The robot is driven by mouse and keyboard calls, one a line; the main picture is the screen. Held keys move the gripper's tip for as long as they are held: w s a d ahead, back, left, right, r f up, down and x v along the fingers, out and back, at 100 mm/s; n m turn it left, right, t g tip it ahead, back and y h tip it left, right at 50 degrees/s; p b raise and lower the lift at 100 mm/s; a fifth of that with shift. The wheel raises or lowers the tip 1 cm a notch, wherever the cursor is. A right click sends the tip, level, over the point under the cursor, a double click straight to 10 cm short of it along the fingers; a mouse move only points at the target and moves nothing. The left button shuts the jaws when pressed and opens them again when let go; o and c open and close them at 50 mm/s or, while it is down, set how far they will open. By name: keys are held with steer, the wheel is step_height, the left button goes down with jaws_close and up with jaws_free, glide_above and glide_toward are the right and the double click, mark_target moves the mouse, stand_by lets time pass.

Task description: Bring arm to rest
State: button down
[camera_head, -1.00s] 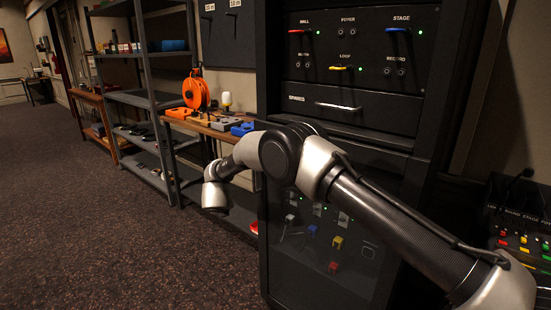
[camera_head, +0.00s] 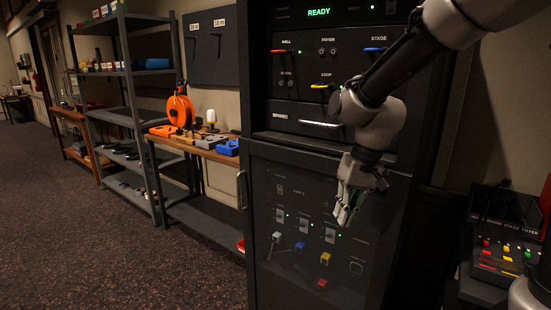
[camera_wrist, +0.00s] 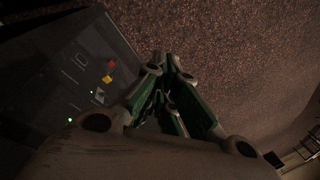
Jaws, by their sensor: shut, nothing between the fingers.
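My gripper (camera_head: 345,212) hangs pointing down in front of the black rack cabinet (camera_head: 262,180) in the head view. My arm reaches down to it from the upper right, bent at the elbow. In the wrist view my gripper (camera_wrist: 165,90) shows green-sided fingers that are shut with nothing between them. The fingers point out over the carpet beside the cabinet front.
The rack has a "READY" display, a drawer with a handle (camera_head: 320,123), and a glazed lower door with coloured plugs behind it. Left are a workbench (camera_head: 205,150) and grey shelves (camera_head: 130,118). A small mixing desk (camera_head: 500,255) stands right. The carpet is open at left.

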steer(key=s+d+r+t+h, duration=0.1)
steer(key=s+d+r, duration=0.2)
steer(key=s+d, duration=0.2)
steer(key=s+d+r+m+t+h, duration=0.1)
steer(key=s+d+r+t, duration=0.1)
steer(key=s+d, duration=0.3)
steer(key=s+d+r+t, duration=0.1)
steer(key=s+d+r, duration=0.3)
steer(key=d, duration=0.6)
steer(key=shift+s+d+r+m+t+h, duration=0.15)
steer(key=shift+s+r+m+t+h, duration=0.2)
steer(key=shift+s, duration=0.65)
